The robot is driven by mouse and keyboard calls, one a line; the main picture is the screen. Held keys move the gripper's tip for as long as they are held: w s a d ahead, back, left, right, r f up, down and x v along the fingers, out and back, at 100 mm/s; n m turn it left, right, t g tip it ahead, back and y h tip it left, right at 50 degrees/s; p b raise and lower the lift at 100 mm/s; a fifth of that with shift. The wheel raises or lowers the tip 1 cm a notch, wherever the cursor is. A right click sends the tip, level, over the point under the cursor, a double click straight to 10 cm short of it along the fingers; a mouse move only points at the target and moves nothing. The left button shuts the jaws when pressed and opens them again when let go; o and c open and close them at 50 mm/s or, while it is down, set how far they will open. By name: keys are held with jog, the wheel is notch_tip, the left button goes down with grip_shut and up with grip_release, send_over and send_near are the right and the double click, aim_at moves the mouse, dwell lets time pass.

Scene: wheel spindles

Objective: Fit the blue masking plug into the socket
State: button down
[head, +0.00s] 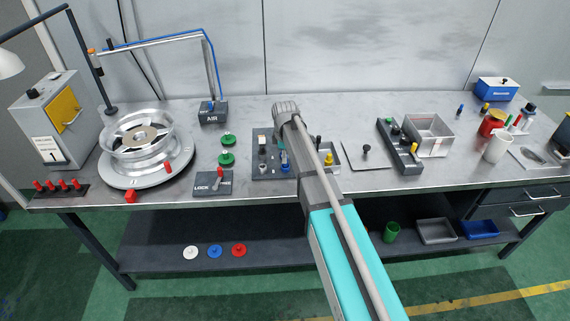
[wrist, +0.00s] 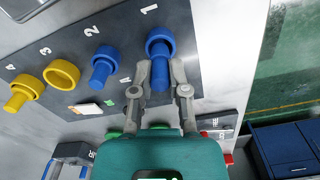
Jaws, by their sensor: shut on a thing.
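In the wrist view my gripper (wrist: 161,76) has its two fingers on either side of the shank of a blue plug (wrist: 160,68), shut on it. The plug stands at the blue ringed socket (wrist: 160,38) by the number 1 on the dark board (wrist: 195,50). Its far end overlaps the ring; I cannot tell how deep it sits. Another blue piece with a shank (wrist: 103,64) is at number 2. In the head view the board (head: 262,172) lies mid-bench, and my arm hides the fingers.
On the board, a yellow ring (wrist: 62,73) is at 3 and a yellow piece with a shank (wrist: 20,94) at 4. A LOCK switch box (head: 213,183) and green knobs (head: 227,158) stand left of the board. A wheel (head: 140,145) stands further left.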

jog(key=shift+f+b, duration=0.55)
jog(key=shift+f, duration=0.35)
jog(key=shift+f, duration=0.15)
jog(key=c, duration=0.6)
grip_release()
jog(key=shift+c, duration=0.2)
notch_tip(320, 180, up, 12)
jog(key=p, duration=1.2)
jog(key=shift+r, duration=0.2)
